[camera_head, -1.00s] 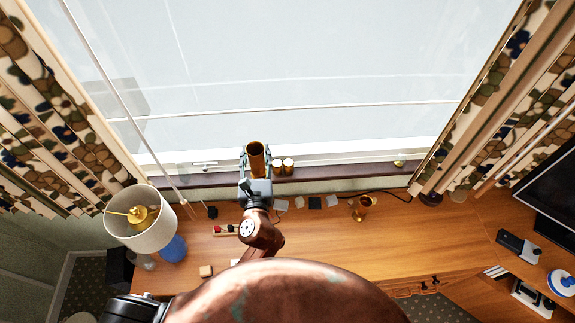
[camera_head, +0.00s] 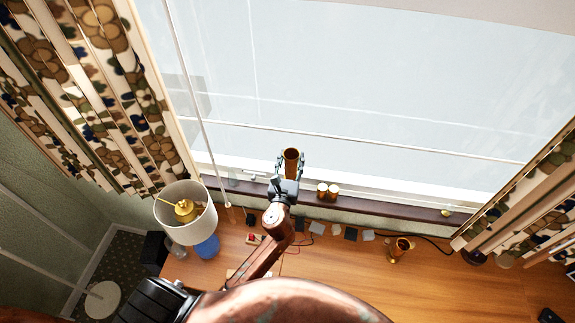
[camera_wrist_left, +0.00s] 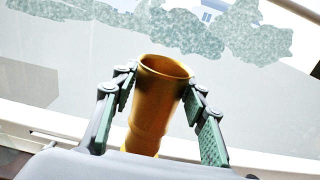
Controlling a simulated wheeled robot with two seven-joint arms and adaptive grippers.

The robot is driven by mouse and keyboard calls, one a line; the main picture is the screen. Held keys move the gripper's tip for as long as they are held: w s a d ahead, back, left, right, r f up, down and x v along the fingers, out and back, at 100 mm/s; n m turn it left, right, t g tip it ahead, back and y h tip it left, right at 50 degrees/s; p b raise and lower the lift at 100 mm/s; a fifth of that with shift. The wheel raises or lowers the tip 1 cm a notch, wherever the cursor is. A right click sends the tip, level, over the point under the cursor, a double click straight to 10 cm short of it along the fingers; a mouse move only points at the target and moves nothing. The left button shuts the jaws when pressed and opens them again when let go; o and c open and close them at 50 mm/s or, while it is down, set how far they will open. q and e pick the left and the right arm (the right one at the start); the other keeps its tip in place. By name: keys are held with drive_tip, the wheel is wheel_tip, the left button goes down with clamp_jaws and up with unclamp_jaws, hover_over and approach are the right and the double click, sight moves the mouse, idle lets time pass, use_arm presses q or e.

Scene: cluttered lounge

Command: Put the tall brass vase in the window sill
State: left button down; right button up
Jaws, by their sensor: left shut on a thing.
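The tall brass vase (camera_head: 291,157) is upright between the fingers of my left gripper (camera_head: 290,166). In the left wrist view the vase (camera_wrist_left: 155,100) stands between the two green-padded fingers (camera_wrist_left: 160,112), its open rim toward the camera. My left gripper is shut on it. In the head view they are at the window, over or just beyond the dark window sill (camera_head: 400,207). The vase's base is hidden, so I cannot tell whether it touches the sill. My right gripper is not in view.
A lamp with a white shade (camera_head: 186,212) stands left. A brass cup (camera_head: 399,248) and dark square pieces are on the wooden desk (camera_head: 340,275). The sill further right is mostly clear.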

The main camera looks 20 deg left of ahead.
use_arm(q)
drive_tip(key=shift+w+a+f+b, duration=0.2)
drive_tip(key=shift+w+a+f, duration=0.2)
drive_tip(key=shift+a+f, duration=0.3)
drive_tip(key=shift+w+a+f+b, duration=0.2)
drive_tip(key=shift+w+a+f, duration=0.2)
drive_tip(key=shift+f, duration=0.35)
drive_tip(key=shift+a+f+b, duration=0.1)
drive_tip(key=shift+f+b, duration=0.45)
drive_tip(key=shift+f, duration=1.2)
drive_tip(key=c, duration=1.2)
unclamp_jaws()
drive_tip(key=shift+f, duration=0.15)
drive_tip(key=shift+o, duration=0.2)
drive_tip(key=shift+r, duration=0.25)
drive_tip(key=b+v, duration=0.1)
drive_tip(key=v, duration=1.1)
drive_tip(key=shift+b, duration=0.3)
